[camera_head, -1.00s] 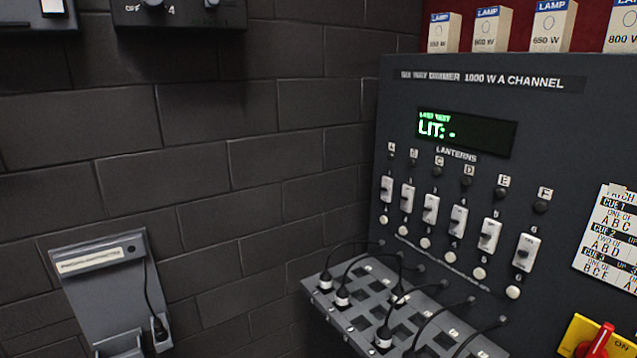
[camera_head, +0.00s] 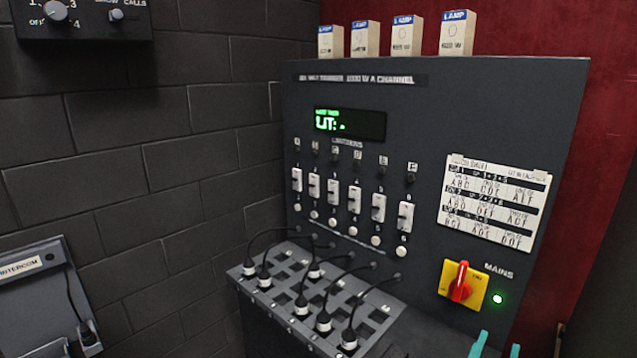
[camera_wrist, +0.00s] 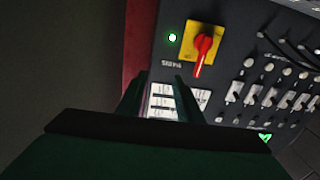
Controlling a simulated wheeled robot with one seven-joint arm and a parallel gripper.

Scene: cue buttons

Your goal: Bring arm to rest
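My gripper (camera_head: 497,350) shows at the bottom right edge in the head view as two teal fingertips apart, in front of the lower dimmer panel. In the wrist view my gripper (camera_wrist: 162,82) shows two dark fingers with a gap between them. The cue card is seen through the gap, and nothing is held. The dimmer panel (camera_head: 440,110) stands ahead, with a red mains switch on a yellow plate (camera_head: 463,285) and a lit green lamp (camera_head: 497,298) beside it. The rest of my arm is out of the head view.
A patch bay (camera_head: 310,295) with several plugged cables juts out below the sliders. The display (camera_head: 350,124) reads "LIT:" with a small mark. Lamp boxes (camera_head: 405,38) stand on top. An intercom box (camera_head: 30,295) hangs on the left wall.

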